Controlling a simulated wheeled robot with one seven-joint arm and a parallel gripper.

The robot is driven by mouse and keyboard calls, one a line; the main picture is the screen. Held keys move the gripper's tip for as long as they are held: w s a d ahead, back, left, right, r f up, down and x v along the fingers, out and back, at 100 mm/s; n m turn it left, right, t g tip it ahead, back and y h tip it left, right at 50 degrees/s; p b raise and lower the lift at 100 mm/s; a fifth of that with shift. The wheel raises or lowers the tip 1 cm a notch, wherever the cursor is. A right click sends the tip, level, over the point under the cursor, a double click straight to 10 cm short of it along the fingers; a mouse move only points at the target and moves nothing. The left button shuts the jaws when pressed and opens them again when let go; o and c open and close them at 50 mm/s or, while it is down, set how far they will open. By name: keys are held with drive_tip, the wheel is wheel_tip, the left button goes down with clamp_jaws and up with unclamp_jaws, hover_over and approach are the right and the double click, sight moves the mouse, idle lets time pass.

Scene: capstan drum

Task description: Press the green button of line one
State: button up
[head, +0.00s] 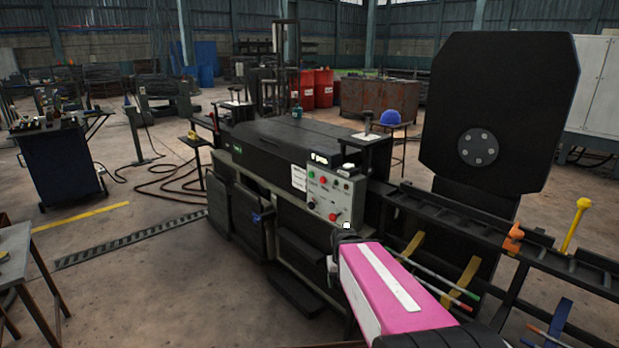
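A grey control panel (345,190) stands on the near side of the long dark machine (285,140), at the middle of the head view. Its green button (312,173) is at the upper left. A red button (323,180) sits just right of it, and a larger red knob (333,217) is lower down. The lettering is too small to read, so I cannot tell which line the button belongs to. My arm reaches in from the lower right. Its dark end, my gripper (346,236), is just below the panel, lower right of the green button; its fingers cannot be made out.
A black rail frame (440,205) with coloured rods and a yellow-topped lever (582,204) runs along the right. A blue cart (60,165) is at the left. The floor left of the machine is mostly clear.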

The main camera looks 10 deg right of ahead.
drive_tip(key=c, duration=0.5)
drive_tip(key=shift+w+n, duration=0.3)
drive_tip(key=c, duration=0.5)
drive_tip(key=w+r+n+h, duration=0.1)
drive_tip(key=w+n+h, duration=0.1)
drive_tip(key=w, duration=0.1)
drive_tip(key=w+a+r+n+t+h, duration=0.1)
drive_tip(key=w+n, duration=0.2)
drive_tip(key=w+r+n+h, duration=0.1)
drive_tip(key=w+n+h, duration=0.1)
drive_tip(key=w+n, duration=0.1)
drive_tip(key=shift+a+r+t+h, duration=0.25)
drive_tip(key=shift+a+t+h, duration=0.05)
clamp_jaws()
drive_tip(key=w+a+r+n+t+h, duration=0.4)
drive_tip(key=w+a+r+n, duration=0.3)
drive_tip(key=a+r+n, duration=0.1)
drive_tip(key=w+a+r+n+t+h, duration=0.5)
drive_tip(key=w+a+r+n, duration=0.3)
drive_tip(key=a+r, duration=0.2)
wheel_tip(320, 180, up, 3)
drive_tip(key=shift+w+a+f+n, duration=0.1)
drive_tip(key=shift+w+a+n, duration=0.2)
drive_tip(key=shift+a, duration=0.1)
